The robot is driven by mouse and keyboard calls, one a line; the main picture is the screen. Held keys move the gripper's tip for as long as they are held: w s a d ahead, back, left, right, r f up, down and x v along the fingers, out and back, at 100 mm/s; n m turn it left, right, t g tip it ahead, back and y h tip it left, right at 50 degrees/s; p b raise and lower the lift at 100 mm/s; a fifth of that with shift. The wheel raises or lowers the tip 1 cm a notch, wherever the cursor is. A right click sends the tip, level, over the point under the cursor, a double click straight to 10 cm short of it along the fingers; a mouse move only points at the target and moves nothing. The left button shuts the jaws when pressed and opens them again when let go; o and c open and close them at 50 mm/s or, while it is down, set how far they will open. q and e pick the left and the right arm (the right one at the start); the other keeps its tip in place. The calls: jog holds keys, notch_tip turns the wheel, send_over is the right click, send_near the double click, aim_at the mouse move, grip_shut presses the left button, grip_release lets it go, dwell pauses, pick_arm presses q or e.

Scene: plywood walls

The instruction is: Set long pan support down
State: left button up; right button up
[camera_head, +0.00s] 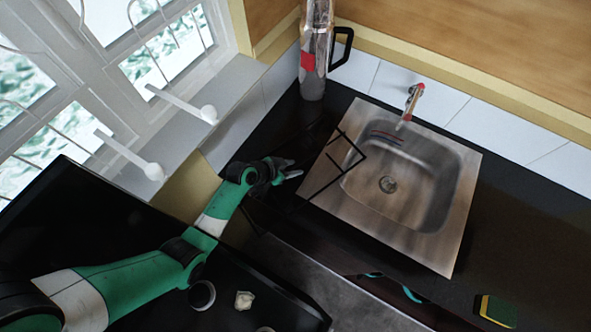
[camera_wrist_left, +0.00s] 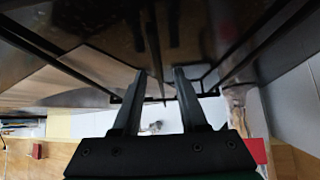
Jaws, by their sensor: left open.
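The long pan support (camera_head: 345,150) is a black wire frame. It lies across the dark counter and over the left rim of the sink; its left part is hard to make out against the black counter. My left gripper (camera_head: 290,169) is open above the counter, left of the sink, close to the frame. In the left wrist view the open fingers (camera_wrist_left: 160,74) point at the frame, and a thin dark bar shows between them. Long bars of the pan support (camera_wrist_left: 262,48) run to both sides there. I cannot tell whether the fingers touch it. My right gripper is not in view.
The metal sink (camera_head: 455,215) with its tap (camera_head: 413,100) is to the right. A clear bottle-like vessel (camera_head: 314,60) stands at the back. A sponge (camera_head: 497,311) lies at the front right. A small pale item (camera_head: 244,300) lies at lower left. The counter right of the sink is clear.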

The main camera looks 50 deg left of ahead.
pick_arm(q)
grip_shut()
dwell(1.4)
jog(key=shift+r, duration=0.15)
